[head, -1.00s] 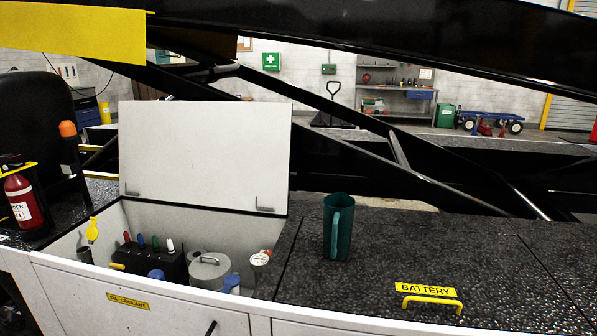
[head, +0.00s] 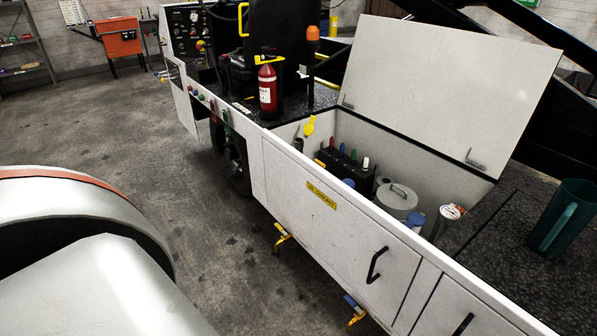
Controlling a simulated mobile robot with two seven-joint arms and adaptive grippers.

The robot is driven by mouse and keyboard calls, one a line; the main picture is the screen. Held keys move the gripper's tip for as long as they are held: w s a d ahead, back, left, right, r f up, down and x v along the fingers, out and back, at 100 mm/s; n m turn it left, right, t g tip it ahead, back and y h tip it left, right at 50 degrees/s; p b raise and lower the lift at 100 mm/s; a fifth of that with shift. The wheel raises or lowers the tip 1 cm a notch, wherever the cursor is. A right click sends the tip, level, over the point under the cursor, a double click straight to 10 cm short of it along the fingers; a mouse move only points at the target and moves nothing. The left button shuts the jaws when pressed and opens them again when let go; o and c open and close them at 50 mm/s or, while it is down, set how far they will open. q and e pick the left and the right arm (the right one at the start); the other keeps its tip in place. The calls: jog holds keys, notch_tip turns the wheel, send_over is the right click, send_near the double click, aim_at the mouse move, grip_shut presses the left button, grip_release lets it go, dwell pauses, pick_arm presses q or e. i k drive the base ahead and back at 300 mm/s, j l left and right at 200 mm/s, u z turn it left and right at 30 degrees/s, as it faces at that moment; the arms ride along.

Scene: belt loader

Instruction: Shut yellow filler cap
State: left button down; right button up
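The yellow filler cap (head: 309,125) stands tilted up at the left end of the open compartment. It is above and beside a dark filler neck (head: 298,144), whose mouth looks uncovered. The compartment's white lid (head: 450,85) is raised. Neither of my grippers shows in the head view.
In the compartment are a dark block with coloured tops (head: 345,175), a grey round tank (head: 396,203), a blue cap (head: 415,220) and a gauge (head: 451,212). A green jug (head: 563,220) stands right of it, a red extinguisher (head: 267,88) left. Floor (head: 110,165) is open at left.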

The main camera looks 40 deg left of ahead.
aim_at(308, 129)
jog(key=i+j+u, duration=0.1)
jog(key=j, duration=0.25)
jog(key=i+j, duration=0.15)
jog(key=j, duration=0.25)
jog(key=i+j+u, duration=0.15)
jog(key=j, duration=0.2)
jog(key=i+j, duration=0.1)
jog(key=j, duration=0.25)
jog(key=i+j+u, duration=0.15)
jog(key=j, duration=0.2)
